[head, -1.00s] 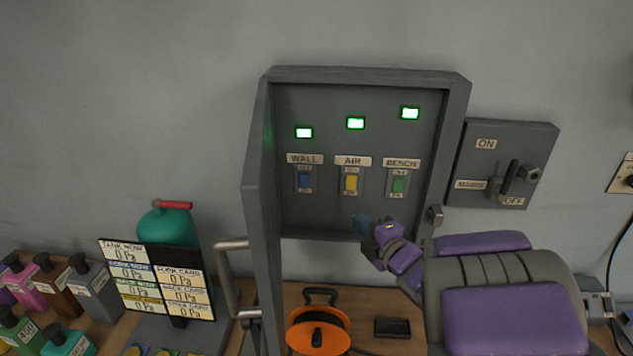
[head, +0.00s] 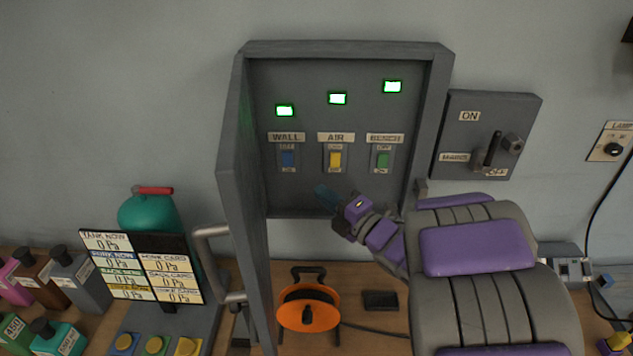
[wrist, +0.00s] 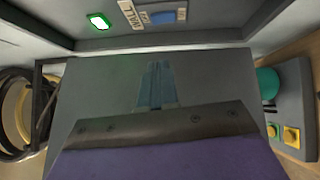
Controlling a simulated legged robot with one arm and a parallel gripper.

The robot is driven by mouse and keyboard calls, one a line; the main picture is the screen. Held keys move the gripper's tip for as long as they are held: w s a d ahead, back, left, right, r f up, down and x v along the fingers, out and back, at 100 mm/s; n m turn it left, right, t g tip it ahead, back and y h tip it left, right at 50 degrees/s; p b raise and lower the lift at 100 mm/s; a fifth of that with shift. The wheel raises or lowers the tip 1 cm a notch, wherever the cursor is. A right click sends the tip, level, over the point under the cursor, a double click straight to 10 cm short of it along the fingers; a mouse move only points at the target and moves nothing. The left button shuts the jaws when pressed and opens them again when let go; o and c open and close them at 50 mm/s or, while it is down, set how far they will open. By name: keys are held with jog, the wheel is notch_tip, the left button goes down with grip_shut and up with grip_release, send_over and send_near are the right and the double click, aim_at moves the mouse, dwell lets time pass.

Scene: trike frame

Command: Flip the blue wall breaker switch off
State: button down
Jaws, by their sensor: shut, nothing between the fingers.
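The blue wall breaker switch (head: 288,159) is at the left of three switches inside the open grey breaker box (head: 345,51), under the WALL label (head: 286,138). A lit green lamp (head: 285,111) is above it. In the wrist view the blue switch (wrist: 163,18) shows at the top, beside the WALL label. My gripper (head: 325,197) is shut and empty, below and to the right of the blue switch and apart from it. Its teal fingers (wrist: 159,82) also show in the wrist view.
The yellow AIR switch (head: 335,160) and green BENCH switch (head: 383,160) are to the right, each with a lit lamp above. The box's door (head: 243,190) stands open on the left. An orange reel (head: 308,315) sits on the bench below.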

aim_at(286, 157)
jog(key=x, duration=0.4)
jog(key=w+d+x, duration=0.1)
jog(key=x, duration=0.3)
jog(key=d+x, duration=0.1)
jog(key=x, duration=0.3)
jog(key=shift+w+r, duration=0.1)
jog(key=shift+w, duration=0.25)
jog(key=shift+a, duration=0.2)
jog(key=shift+a, duration=0.1)
